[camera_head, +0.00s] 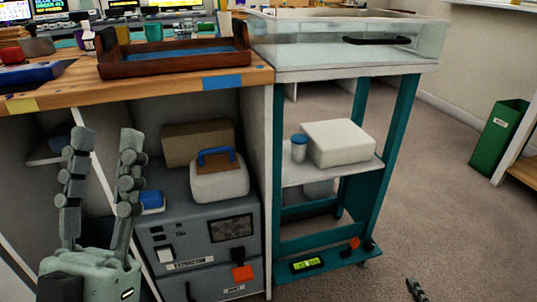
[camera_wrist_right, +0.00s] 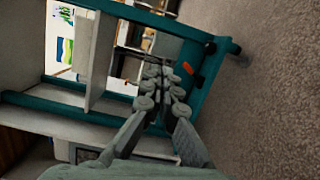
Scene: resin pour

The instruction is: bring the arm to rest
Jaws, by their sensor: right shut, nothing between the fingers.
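My left gripper (camera_head: 106,142) stands upright at the lower left of the head view, its two fingers apart and nothing between them. It is in front of the open shelving under the workbench. My right gripper (camera_head: 417,289) shows only its fingertips at the bottom edge of the head view, over the carpet. In the right wrist view my right gripper (camera_wrist_right: 160,75) has its fingers together and empty, with the teal cart frame (camera_wrist_right: 207,85) behind them. The rest of the right arm is out of the head view.
A teal cart (camera_head: 377,165) carries a clear bin (camera_head: 300,42), a white box (camera_head: 340,142) and a blue-lidded jar (camera_head: 299,149). The wooden bench (camera_head: 150,90) bears a brown tray (camera_head: 112,62). A grey extractor (camera_head: 190,262) sits below. A green bin (camera_head: 495,140) stands right; carpet between is clear.

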